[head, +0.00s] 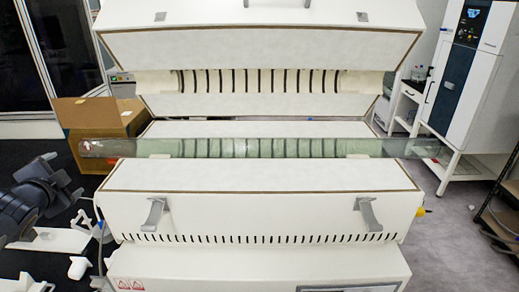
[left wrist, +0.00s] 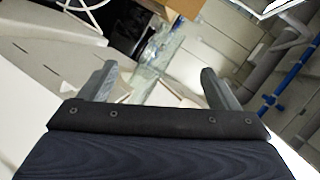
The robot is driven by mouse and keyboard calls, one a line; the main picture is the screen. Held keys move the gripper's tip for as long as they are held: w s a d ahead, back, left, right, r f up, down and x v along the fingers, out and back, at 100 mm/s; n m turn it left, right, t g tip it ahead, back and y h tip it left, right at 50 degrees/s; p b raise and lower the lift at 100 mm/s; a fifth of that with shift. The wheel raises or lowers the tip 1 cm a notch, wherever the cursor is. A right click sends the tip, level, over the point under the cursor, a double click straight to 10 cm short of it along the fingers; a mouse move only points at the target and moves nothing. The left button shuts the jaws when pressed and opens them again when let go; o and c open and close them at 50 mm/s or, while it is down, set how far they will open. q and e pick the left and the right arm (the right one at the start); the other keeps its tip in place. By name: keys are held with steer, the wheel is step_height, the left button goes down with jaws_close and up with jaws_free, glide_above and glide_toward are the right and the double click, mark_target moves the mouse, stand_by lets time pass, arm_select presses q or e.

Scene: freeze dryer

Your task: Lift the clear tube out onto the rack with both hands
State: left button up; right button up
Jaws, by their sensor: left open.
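The clear tube (head: 262,148) lies level across the opened white furnace (head: 262,178), its ends sticking out past both sides. My left gripper (head: 66,177) is left of the furnace, a little below and left of the tube's left end, apart from it. In the left wrist view the two fingers of my left gripper (left wrist: 157,88) are spread with nothing between them. A glassy length of the tube (left wrist: 150,62) shows beyond the fingers. My right gripper is not in the head view. I cannot make out for sure which thing is the rack.
The furnace lid (head: 262,50) is raised above the tube. Two grey handles, left (head: 154,217) and right (head: 368,214), stick out in front. A cardboard box (head: 100,120) stands behind on the left. A dark metal shelf (head: 497,215) is at the right edge. White fittings (head: 78,267) lie low on the left.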

mark_target(100, 152)
arm_select(q)
steer(key=shift+w+a+f+m+t+h, duration=0.2)
steer(key=shift+w+f+m+h, duration=0.8)
steer(key=shift+w, duration=2.25)
steer(key=shift+w+d+f+m+t+h, duration=0.1)
steer(key=shift+w+f+m+t+h, duration=0.3)
steer(key=shift+w+m, duration=2)
steer(key=shift+w+a+f+m+t+h, duration=0.25)
steer(key=shift+w+f+m+h, duration=0.35)
steer(key=shift+w, duration=3.45)
steer(key=shift+s+d, duration=0.1)
steer(key=v, duration=0.8)
